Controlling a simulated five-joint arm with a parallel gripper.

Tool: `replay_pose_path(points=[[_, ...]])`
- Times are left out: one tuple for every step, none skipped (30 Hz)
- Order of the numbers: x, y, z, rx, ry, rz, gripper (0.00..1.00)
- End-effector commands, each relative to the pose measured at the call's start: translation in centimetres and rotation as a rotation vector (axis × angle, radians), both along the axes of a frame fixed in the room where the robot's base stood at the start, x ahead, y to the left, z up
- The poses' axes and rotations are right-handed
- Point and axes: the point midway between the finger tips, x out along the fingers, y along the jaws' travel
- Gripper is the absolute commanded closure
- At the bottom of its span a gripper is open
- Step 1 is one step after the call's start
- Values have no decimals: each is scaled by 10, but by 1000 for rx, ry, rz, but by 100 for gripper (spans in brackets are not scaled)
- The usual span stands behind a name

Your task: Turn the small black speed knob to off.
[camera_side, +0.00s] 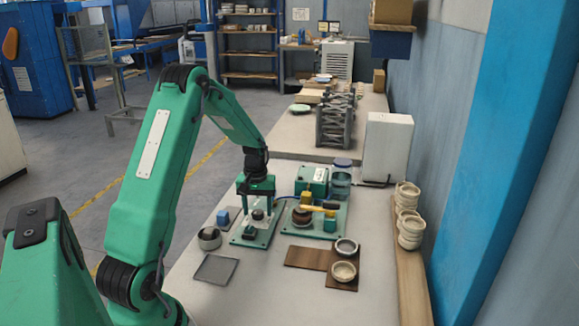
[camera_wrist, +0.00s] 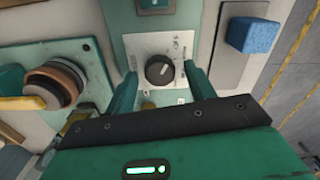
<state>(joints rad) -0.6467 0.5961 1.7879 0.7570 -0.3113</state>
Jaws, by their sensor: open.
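The small black speed knob (camera_wrist: 160,70) sits on a white dial plate (camera_wrist: 152,45) with small printed marks. A pale line shows on its face, but the print is too small to read its setting. My gripper (camera_wrist: 161,76) is open, with one green finger on each side of the knob in the wrist view. In the side view my gripper (camera_side: 257,206) points down over the panel. I cannot tell whether the fingers touch the knob.
A blue block (camera_wrist: 253,35) lies on the other side. A dark grey mat (camera_side: 215,269) lies at the front left.

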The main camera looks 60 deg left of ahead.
Motion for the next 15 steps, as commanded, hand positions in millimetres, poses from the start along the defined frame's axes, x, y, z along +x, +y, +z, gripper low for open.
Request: replay_pose_path(points=[[0,0,1,0,0,0,46],[0,0,2,0,0,0,46],[0,0,4,1,-1,0,46],[0,0,6,1,-1,0,46],[0,0,8,1,-2,0,46],[1,0,12,2,-3,0,46],[1,0,14,2,-3,0,46],[0,0,17,1,-2,0,46],[0,0,22,1,-2,0,46],[0,0,26,3,-3,0,46],[0,0,30,3,-3,0,46],[1,0,35,2,-3,0,46],[1,1,39,3,-3,0,46],[1,1,43,3,-5,0,46],[1,1,49,3,-3,0,46]])
